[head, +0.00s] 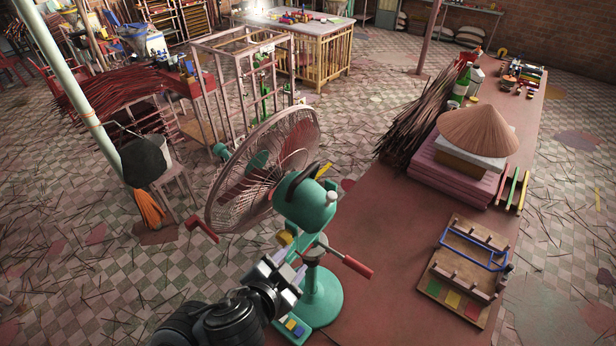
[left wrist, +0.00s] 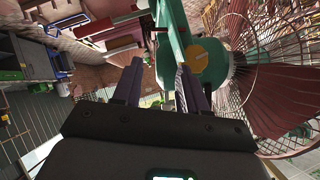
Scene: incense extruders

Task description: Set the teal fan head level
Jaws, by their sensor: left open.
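The teal fan head (head: 308,207) sits atop a teal stand with a round base (head: 322,297). Its wire cage (head: 240,195) points to the left and looks tilted; I cannot tell the exact angle. A red-ended crank handle (head: 352,266) sticks out below the head on the right. My left gripper (head: 290,263) is open just below and left of the head. In the left wrist view its two fingers (left wrist: 158,80) are apart, with teal fan parts (left wrist: 172,35) beyond the tips and a yellow round knob (left wrist: 201,60) right of them. Contact is unclear. My right gripper is out of view.
A red-brown bench (head: 400,235) runs along the right, with a conical straw hat (head: 478,130) on stacked slabs, a bundle of sticks (head: 420,120) and a wooden rack with a blue handle (head: 468,270). A wooden frame (head: 235,90) stands behind the fan.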

